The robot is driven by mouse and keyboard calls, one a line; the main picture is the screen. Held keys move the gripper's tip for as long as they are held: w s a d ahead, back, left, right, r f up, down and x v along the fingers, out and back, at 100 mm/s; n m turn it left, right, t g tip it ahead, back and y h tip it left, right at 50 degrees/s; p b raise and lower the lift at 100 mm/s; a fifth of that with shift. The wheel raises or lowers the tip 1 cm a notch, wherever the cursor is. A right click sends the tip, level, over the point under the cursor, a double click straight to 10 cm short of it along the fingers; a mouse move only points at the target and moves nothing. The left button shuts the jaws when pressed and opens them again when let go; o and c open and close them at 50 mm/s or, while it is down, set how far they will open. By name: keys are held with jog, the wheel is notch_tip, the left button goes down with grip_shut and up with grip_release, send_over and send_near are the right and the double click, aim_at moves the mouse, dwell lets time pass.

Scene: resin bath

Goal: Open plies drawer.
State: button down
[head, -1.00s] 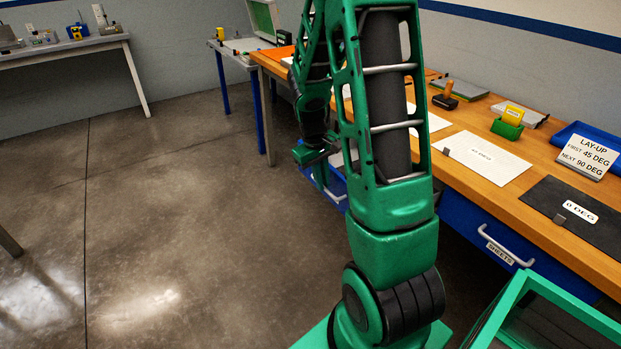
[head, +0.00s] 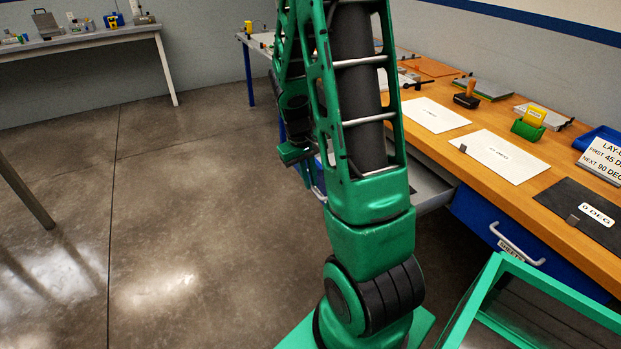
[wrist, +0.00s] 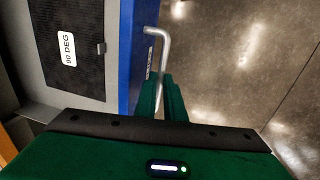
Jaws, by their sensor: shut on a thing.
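The plies drawer is pulled out from under the bench; its blue front (wrist: 127,55) and grey inside show in the wrist view, and its grey side wall (head: 428,188) shows in the head view behind my arm. A black sheet (wrist: 85,65) labelled 90 DEG lies in it. The pale bar handle (wrist: 165,48) stands out from the blue front. My gripper (wrist: 162,84) is shut on this handle, with its green fingers around the bar. In the head view my arm hides most of the drawer front.
The wooden bench (head: 455,150) carries white sheets, a black 0 DEG sheet (head: 585,212), a green holder (head: 527,130) and a lay-up sign (head: 603,158). A second blue drawer (head: 500,235) below is shut. A green-framed box (head: 530,300) stands at front right.

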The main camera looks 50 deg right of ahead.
jog(key=c, duration=2.1)
grip_release()
jog(key=shift+s, duration=0.15)
jog(key=r, duration=0.3)
jog(key=a+r, duration=0.1)
jog(key=r, duration=0.3)
jog(key=a+r, duration=0.1)
jog(key=r, duration=0.2)
jog(key=shift+w+r, duration=0.3)
jog(key=shift+w, duration=0.1)
jog(key=s+a+r+m, duration=0.1)
jog(key=s+a, duration=0.2)
jog(key=s, duration=0.4)
jog(key=s+a+r+m+y, duration=0.1)
jog(key=s+a+r, duration=0.1)
jog(key=s+a, duration=0.2)
jog(key=s+a+r+y, duration=0.1)
jog(key=s+a, duration=0.2)
jog(key=s, duration=0.6)
jog(key=shift+s+a+r+m+t, duration=0.3)
jog(key=shift+a+r+m, duration=0.05)
jog(key=shift+m, duration=0.05)
